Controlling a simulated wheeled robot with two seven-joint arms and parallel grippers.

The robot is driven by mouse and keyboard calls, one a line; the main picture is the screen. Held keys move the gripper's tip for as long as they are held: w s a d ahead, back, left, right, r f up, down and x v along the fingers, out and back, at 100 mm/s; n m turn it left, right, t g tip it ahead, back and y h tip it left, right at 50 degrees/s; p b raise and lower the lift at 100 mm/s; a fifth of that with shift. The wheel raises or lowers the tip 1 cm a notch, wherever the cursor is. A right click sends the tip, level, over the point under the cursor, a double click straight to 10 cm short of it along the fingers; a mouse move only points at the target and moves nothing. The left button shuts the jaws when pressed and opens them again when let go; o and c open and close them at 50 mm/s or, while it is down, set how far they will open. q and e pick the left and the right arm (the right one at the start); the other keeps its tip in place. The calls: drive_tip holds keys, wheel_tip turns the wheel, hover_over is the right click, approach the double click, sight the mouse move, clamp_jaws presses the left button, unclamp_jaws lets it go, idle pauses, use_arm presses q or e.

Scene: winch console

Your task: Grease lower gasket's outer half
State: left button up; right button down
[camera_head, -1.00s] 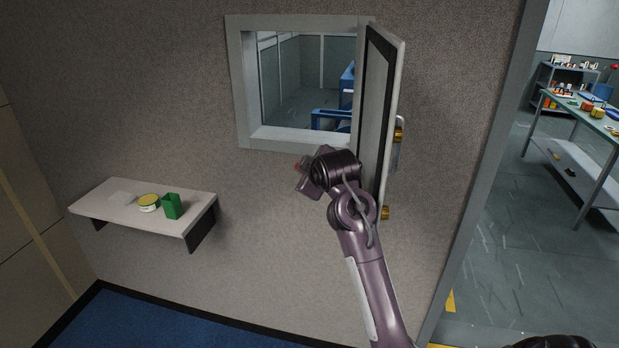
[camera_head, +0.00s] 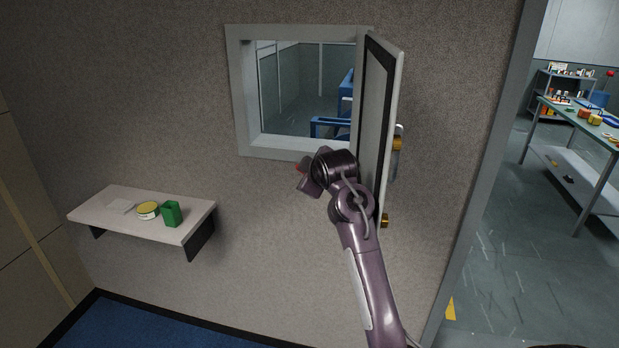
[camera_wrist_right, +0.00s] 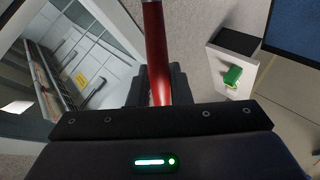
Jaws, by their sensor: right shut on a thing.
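The window sash (camera_head: 376,120) stands swung open to the right of the wall opening. A dark gasket strip (camera_head: 372,90) runs along its inner face; I cannot make out its lower run, which is partly behind my arm. My right gripper (camera_head: 308,180) is in front of the wall, just below the window frame's sill and left of the sash. In the right wrist view my right gripper (camera_wrist_right: 157,75) is shut on a red handle (camera_wrist_right: 156,40) that points away from it. The handle's far end is out of frame. My left gripper is not in view.
The window frame (camera_head: 245,100) surrounds the opening. A doorway at the right shows a workbench (camera_head: 570,123).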

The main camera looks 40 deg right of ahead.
idle(0.3)
drive_tip(key=w+a, duration=0.4)
drive_tip(key=a, duration=0.1)
drive_tip(key=shift+w, duration=0.3)
idle(0.3)
drive_tip(key=shift+w+a, duration=0.95)
drive_tip(key=shift+a, duration=0.25)
